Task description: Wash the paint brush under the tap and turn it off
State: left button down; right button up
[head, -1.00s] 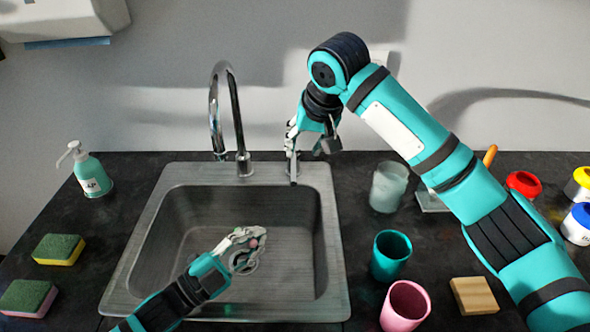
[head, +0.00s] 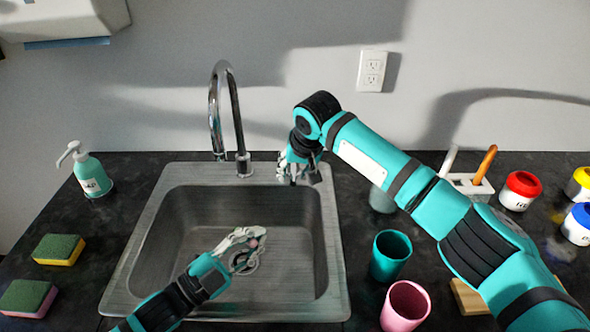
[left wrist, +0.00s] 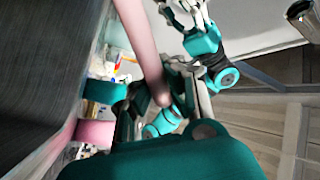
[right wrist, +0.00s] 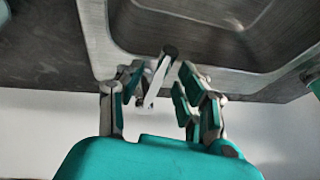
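The paint brush (left wrist: 148,50) has a pink handle in the left wrist view. My left gripper (head: 248,243) is shut on it, low over the sink (head: 300,290) near the drain; the bristles cannot be made out. The curved chrome tap (head: 240,120) stands behind the sink, and its spout end (left wrist: 300,12) shows in the left wrist view. No water stream is visible. My right gripper (head: 298,178) is at the tap's lever, right of the spout. In the right wrist view, the lever (right wrist: 162,72) stands between its spread fingers, with visible gaps.
A soap bottle (head: 92,175) and two sponges (head: 60,248) are on the left. A teal cup (head: 390,255), a pink cup (head: 406,306), a brush holder (head: 470,184) and paint jars (head: 519,190) are on the right, below and beside my right arm.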

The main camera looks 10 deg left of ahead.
grip_shut()
dwell(0.3)
jog(key=shift+w+d+n+g+y, duration=0.3)
jog(key=shift+w+d+n, duration=0.1)
jog(key=shift+d+n, duration=0.45)
jog(key=shift+w+d+n+g+y, duration=0.15)
jog(key=shift+w+d+n+g, duration=0.25)
jog(key=shift+d+n, duration=0.4)
jog(key=shift+w+d+n+g+y, duration=0.25)
jog(key=shift+w+d+n, duration=0.2)
jog(key=shift+d+n, duration=0.35)
jog(key=shift+a, duration=0.1)
grip_release()
